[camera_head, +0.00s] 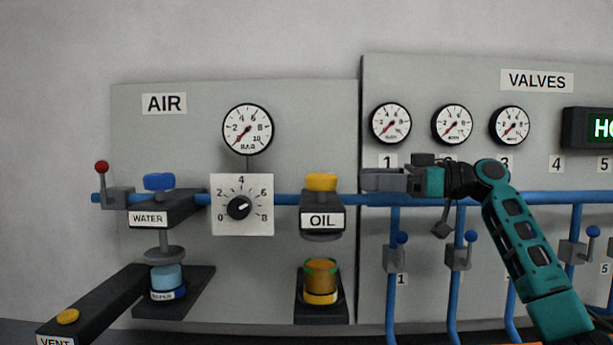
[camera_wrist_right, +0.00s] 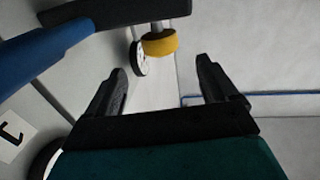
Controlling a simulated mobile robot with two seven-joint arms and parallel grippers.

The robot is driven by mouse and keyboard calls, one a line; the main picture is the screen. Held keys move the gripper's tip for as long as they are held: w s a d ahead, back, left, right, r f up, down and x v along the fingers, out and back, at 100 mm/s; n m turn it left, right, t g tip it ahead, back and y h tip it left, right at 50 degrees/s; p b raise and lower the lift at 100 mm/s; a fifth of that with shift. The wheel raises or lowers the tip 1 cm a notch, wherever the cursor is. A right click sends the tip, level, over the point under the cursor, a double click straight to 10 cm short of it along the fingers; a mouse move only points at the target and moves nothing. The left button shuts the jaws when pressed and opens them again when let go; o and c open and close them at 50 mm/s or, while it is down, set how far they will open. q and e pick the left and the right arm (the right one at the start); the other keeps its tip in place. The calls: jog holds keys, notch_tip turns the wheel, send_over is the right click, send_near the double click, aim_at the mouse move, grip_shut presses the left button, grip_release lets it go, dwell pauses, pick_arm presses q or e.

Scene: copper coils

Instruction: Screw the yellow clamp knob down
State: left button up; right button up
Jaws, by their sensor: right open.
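The yellow clamp knob (camera_head: 321,182) sits on top of the dark block labelled OIL (camera_head: 322,220), on the blue pipe. My right gripper (camera_head: 366,180) is just to the right of the knob at about its height, pointing left at it. In the right wrist view the yellow knob (camera_wrist_right: 159,44) shows on a short grey stem under the dark block in this turned picture, beyond the fingertips. The two fingers (camera_wrist_right: 163,82) are spread, with nothing between them. The knob looks apart from both fingers. My left gripper is not in view.
Below OIL is a yellow-based amber bowl (camera_head: 320,278). To the left are a black dial (camera_head: 239,208), a WATER block with a blue knob (camera_head: 159,182), and a red-tipped lever (camera_head: 102,168). Blue-tipped valve levers (camera_head: 401,238) stand right. Gauges (camera_head: 247,129) hang above.

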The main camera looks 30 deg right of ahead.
aim_at(312, 174)
jog(key=p+x, duration=0.2)
jog(key=x, duration=0.8)
jog(key=shift+s+r, duration=0.1)
jog(key=shift+s, duration=0.05)
jog(key=shift+x, duration=0.8)
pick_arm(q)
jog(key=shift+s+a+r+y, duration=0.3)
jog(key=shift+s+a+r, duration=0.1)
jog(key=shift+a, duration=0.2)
pick_arm(e)
jog(key=c, duration=1)
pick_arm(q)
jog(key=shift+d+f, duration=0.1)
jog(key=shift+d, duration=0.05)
pick_arm(e)
jog(key=shift+o, duration=0.2)
